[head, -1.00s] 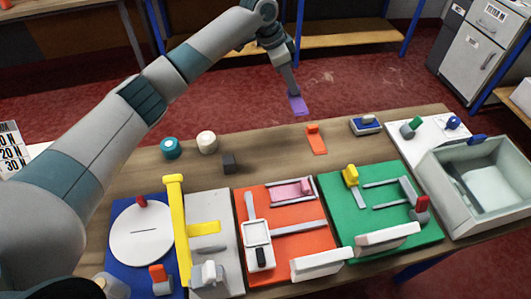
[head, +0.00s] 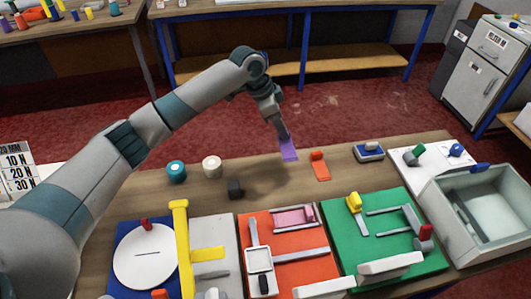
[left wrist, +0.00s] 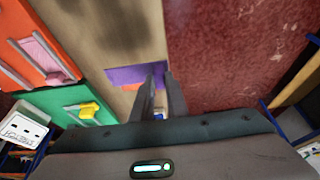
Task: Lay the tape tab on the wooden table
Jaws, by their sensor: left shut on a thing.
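A flat purple tab (head: 289,150), which I take to be the tape tab, hangs from my left gripper (head: 283,134). The gripper is shut on its upper end, near the far edge of the wooden table (head: 130,187). The tab looks tilted and a little above the wood; I cannot tell if its lower end touches. In the left wrist view the purple tab (left wrist: 124,76) shows beside the finger ends (left wrist: 158,72), over the table's edge. My right gripper is not in view.
An orange tab (head: 320,168) lies right of the purple one. Blue, orange and green boards fill the near side, with a grey bin (head: 490,240) at right.

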